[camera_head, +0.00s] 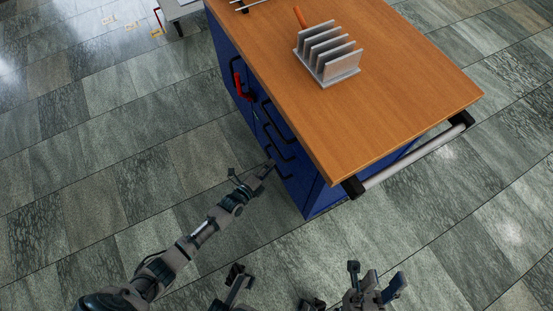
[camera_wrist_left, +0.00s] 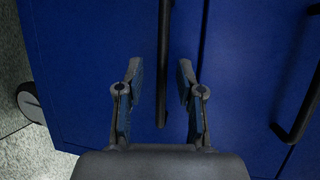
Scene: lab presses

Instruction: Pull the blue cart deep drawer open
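The blue cart (camera_head: 312,200) stands with its drawer face toward the left in the head view, with black bar handles one above another. My left gripper (camera_head: 269,168) is at a low handle on this face. In the left wrist view, a black handle (camera_wrist_left: 163,60) runs upright between the fingers of my left gripper (camera_wrist_left: 160,68). The fingers are open, with a gap visible on each side of the handle. The drawer front (camera_wrist_left: 90,50) looks flush with the cart. My right gripper (camera_head: 376,280) seems open and empty at the bottom of the head view, away from the cart.
A wooden top (camera_head: 400,100) covers the cart and carries a grey slotted rack (camera_head: 330,62). A red item (camera_head: 239,86) is on the cart's drawer side. A push bar (camera_head: 415,160) sticks out at the near end. A second handle (camera_wrist_left: 302,100) is right of the gripper.

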